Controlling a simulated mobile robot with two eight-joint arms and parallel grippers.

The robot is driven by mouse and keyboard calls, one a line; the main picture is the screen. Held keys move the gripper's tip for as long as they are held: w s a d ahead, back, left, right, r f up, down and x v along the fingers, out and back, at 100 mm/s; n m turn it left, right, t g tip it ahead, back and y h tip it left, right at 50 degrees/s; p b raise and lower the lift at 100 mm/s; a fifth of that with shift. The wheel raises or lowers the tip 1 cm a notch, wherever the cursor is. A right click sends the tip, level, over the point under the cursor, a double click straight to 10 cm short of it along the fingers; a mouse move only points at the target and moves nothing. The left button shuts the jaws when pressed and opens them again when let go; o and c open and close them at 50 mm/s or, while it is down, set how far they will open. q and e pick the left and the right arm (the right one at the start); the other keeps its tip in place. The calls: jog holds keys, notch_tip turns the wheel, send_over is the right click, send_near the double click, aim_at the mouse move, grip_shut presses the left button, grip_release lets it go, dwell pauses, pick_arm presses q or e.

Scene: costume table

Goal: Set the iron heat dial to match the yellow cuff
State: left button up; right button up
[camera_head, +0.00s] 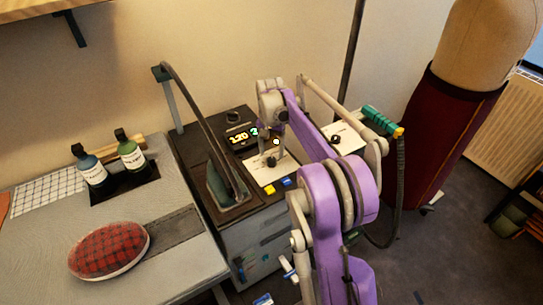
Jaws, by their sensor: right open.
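The iron station (218,150) is a dark-topped box with a lit display (241,137) that seems to read 120, with a teal character beside it. A dark dial (271,162) sits on a pale plate on its top. My right gripper (273,149) is open just above this dial; I cannot tell whether it touches it. The iron (226,188) stands at the left of the station. A teal handle (378,118) has a yellow band (398,132) at its end; I cannot tell whether this is the yellow cuff. My left gripper is not in view.
Yellow (268,189) and blue (287,182) buttons sit at the station's front. Two bottles (131,151) and a plaid pincushion (108,250) are on the left table. A dress form (455,110) stands right.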

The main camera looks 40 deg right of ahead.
aim_at(271, 159)
notch_tip(271, 159, up, 7)
dwell(0.3)
dwell(0.5)
